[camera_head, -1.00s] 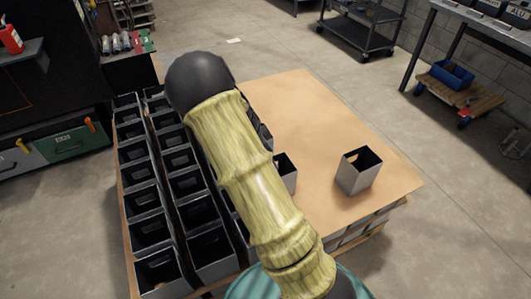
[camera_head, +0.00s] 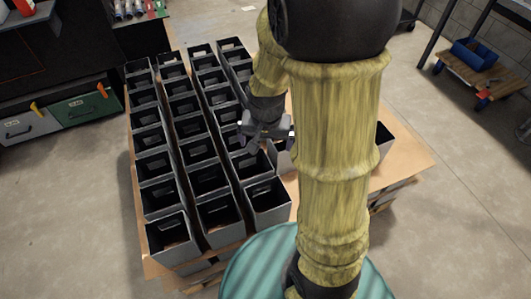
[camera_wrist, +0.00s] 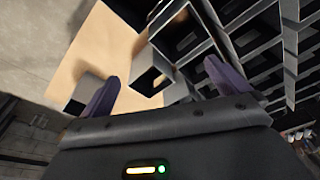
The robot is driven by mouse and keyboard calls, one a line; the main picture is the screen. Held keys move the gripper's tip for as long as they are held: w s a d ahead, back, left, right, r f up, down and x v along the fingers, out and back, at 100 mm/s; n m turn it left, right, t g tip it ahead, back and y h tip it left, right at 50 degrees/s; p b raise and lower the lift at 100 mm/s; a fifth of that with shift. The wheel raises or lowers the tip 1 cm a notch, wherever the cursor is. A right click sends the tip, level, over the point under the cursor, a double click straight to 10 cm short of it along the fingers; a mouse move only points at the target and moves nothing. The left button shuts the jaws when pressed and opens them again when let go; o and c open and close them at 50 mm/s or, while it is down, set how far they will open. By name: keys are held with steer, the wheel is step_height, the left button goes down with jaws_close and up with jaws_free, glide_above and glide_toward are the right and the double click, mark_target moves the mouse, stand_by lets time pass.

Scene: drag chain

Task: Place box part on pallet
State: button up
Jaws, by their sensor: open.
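Open-topped grey box parts (camera_head: 209,179) stand upright in several long rows on the left of the pallet (camera_head: 415,162). One box part (camera_head: 282,158) stands just right of these rows, partly hidden by my gripper and arm. Another box part (camera_head: 384,138) is farther right, mostly hidden behind my arm. My gripper (camera_head: 266,132) is above the right-hand row, near the single box. In the wrist view its two purple fingers are spread apart, with nothing held between them. A box (camera_wrist: 151,82) shows beyond the fingers, and another box (camera_wrist: 84,88) is partly behind the left finger.
The pallet's right part is bare brown board. A dark workbench with grey and green drawers (camera_head: 85,110) stands at the left. A low wooden dolly with a blue bin (camera_head: 474,53) is at the upper right. The floor around the pallet is clear.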

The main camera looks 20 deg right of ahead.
steer(key=s+a+r+n, duration=0.2)
steer(key=s+n, duration=0.3)
steer(key=s, duration=0.1)
steer(key=shift+a+r+t+y, duration=0.2)
steer(key=shift+r+t+y, duration=0.1)
steer(key=shift+t, duration=0.1)
steer(key=shift+w, duration=0.1)
stand_by(0.6)
